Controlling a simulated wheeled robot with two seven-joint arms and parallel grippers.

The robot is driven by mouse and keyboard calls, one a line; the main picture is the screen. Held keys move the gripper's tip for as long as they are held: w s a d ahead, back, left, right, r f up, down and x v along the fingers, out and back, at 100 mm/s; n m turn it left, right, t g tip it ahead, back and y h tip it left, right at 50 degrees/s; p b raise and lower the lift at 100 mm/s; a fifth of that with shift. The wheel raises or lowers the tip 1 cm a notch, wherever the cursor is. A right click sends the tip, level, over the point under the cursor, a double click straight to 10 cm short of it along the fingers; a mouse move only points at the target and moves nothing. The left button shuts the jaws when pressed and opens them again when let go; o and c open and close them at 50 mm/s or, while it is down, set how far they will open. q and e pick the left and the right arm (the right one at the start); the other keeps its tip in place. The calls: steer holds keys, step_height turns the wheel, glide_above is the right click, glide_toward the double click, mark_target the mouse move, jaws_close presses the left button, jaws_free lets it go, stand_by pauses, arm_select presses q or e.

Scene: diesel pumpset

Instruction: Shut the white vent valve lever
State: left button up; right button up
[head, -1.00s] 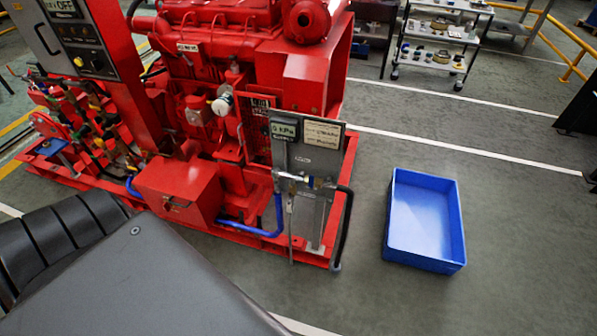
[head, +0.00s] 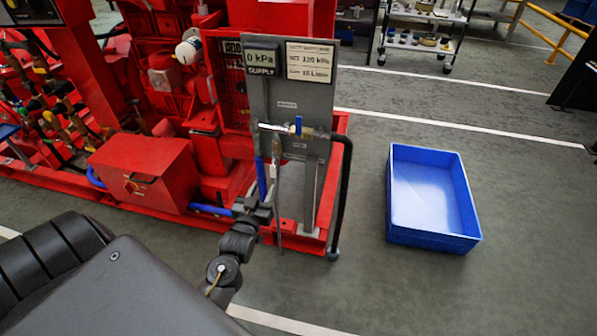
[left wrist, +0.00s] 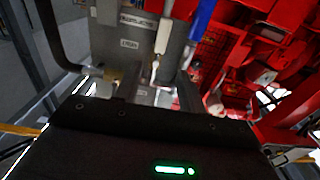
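The white vent valve lever (head: 277,150) appears as a small pale strip hanging down below the pipe on the front of the grey panel (head: 260,100). A thin grey tube runs down below it. A blue lever (head: 298,125) sits on the same pipe, to the right. My left gripper (head: 262,207) is in front of the panel's lower part, below the white lever, with no contact visible. Its finger opening is too small and dark to judge. In the left wrist view a pale strip (left wrist: 164,28), probably the lever or tube, lies beyond the gripper. My right gripper is not in view.
A blue hose (head: 261,178) and a black hose (head: 343,200) hang beside the panel. The red pumpset (head: 150,165) stands at left. A blue bin (head: 433,238) is on the floor at right. A trolley (head: 425,45) stands behind. The floor between panel and bin is clear.

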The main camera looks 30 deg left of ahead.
mark_target(272, 168)
arm_select(q)
steer(key=b+x, duration=0.1)
steer(key=x, duration=0.9)
steer(key=shift+w+a, duration=0.2)
steer(key=shift+w, duration=0.15)
jaws_close()
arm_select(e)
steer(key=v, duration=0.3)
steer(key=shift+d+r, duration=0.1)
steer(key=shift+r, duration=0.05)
